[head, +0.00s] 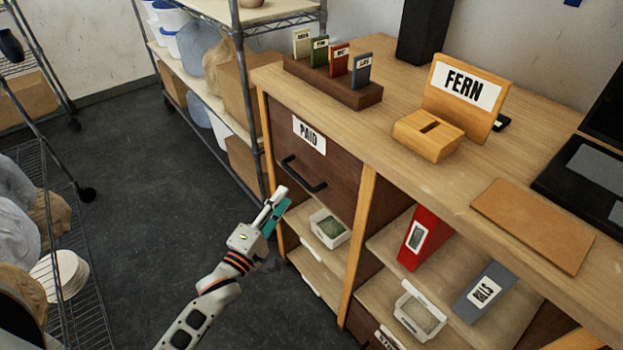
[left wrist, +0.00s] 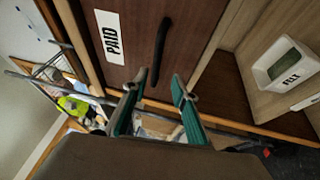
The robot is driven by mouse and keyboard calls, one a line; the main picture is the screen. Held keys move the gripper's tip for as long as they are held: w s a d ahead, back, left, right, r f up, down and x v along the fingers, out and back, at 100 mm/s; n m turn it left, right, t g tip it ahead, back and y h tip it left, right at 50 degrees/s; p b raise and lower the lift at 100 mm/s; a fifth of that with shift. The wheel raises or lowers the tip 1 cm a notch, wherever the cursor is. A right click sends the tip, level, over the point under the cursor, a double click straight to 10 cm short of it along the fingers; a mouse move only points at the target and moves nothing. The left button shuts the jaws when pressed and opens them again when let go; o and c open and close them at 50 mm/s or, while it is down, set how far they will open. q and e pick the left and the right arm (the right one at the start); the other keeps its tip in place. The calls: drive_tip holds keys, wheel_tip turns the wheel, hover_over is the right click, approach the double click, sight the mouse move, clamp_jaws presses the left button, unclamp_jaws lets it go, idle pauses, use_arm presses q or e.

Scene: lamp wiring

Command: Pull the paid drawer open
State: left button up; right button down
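The paid drawer (head: 335,175) is a dark brown front in the upper left of the wooden counter unit, with a white PAID label (head: 309,134) and a black bar handle (head: 304,174). It looks shut. My left gripper (head: 284,197) is just below and left of the handle in the head view. In the left wrist view its two teal fingers (left wrist: 160,82) are apart and empty. The handle (left wrist: 161,50) lies ahead, roughly in line with the gap between the fingertips. I cannot tell if they touch. My right gripper is not in view.
Below the drawer, a shelf holds a white bin (head: 329,228). A red binder (head: 424,238) and a grey BILLS binder (head: 484,292) stand in the right bay. The countertop carries a FERN sign (head: 466,85) and a card rack (head: 333,82).

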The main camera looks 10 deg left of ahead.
sight(298, 175)
use_arm(q)
drive_tip(key=shift+n, duration=0.3)
drive_tip(key=x, duration=0.5)
drive_tip(key=b+x, duration=0.1)
drive_tip(key=x, duration=0.2)
drive_tip(key=shift+w+d+r, duration=0.15)
drive_tip(key=shift+d+r, duration=0.1)
drive_tip(key=shift+r, duration=0.2)
clamp_jaws()
